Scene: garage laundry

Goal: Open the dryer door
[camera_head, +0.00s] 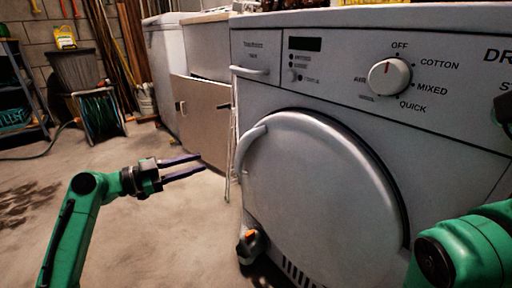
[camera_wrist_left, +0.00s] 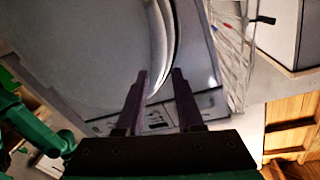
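The dryer (camera_head: 455,120) is a white machine at the right of the head view. Its round grey door (camera_head: 320,190) looks shut. The curved door handle (camera_head: 245,148) is on the door's left edge. My left gripper (camera_head: 203,163) is open and empty, left of the handle, with its dark fingers pointing right toward it. In the left wrist view the two fingers (camera_wrist_left: 159,72) stand apart in front of the door (camera_wrist_left: 75,40), with the curved handle or rim (camera_wrist_left: 160,35) showing beyond them. My right arm enters at the lower right of the head view; its fingers do not show.
The dial (camera_head: 389,76) and drawer (camera_head: 256,60) are above the door. A grey-and-orange object (camera_head: 250,245) stands on the floor by the dryer's lower left. A beige cabinet panel (camera_head: 203,115), hose reel (camera_head: 100,115) and bin (camera_head: 76,70) stand behind. The floor (camera_head: 160,235) around my left gripper is clear.

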